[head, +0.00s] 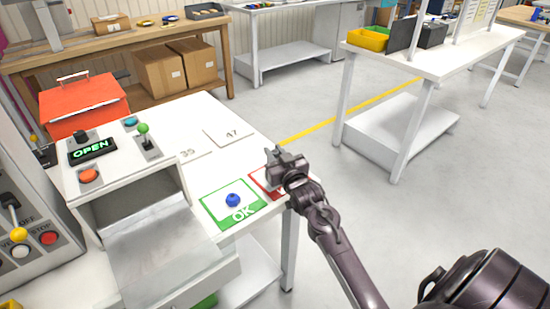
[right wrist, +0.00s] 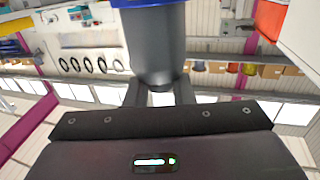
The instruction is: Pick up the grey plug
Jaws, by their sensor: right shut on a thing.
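My right gripper (head: 274,158) is over the near right corner of the white table, above the red-bordered card. In the right wrist view, its fingers (right wrist: 159,92) are shut on a dark grey, rounded cylindrical thing, the grey plug (right wrist: 156,45). A blue band shows at the top edge of that view, at the plug's far end. In the head view the gripper mostly hides the plug. A small blue piece (head: 233,200) sits on the green OK card (head: 217,212), left of the gripper. My left gripper is not in view.
The white table (head: 196,111) carries cards marked 39 (head: 187,151) and 47 (head: 229,136). The red card (head: 262,182) lies partly under my gripper. A control box with an OPEN display (head: 92,151) and metal chute (head: 160,245) stands left.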

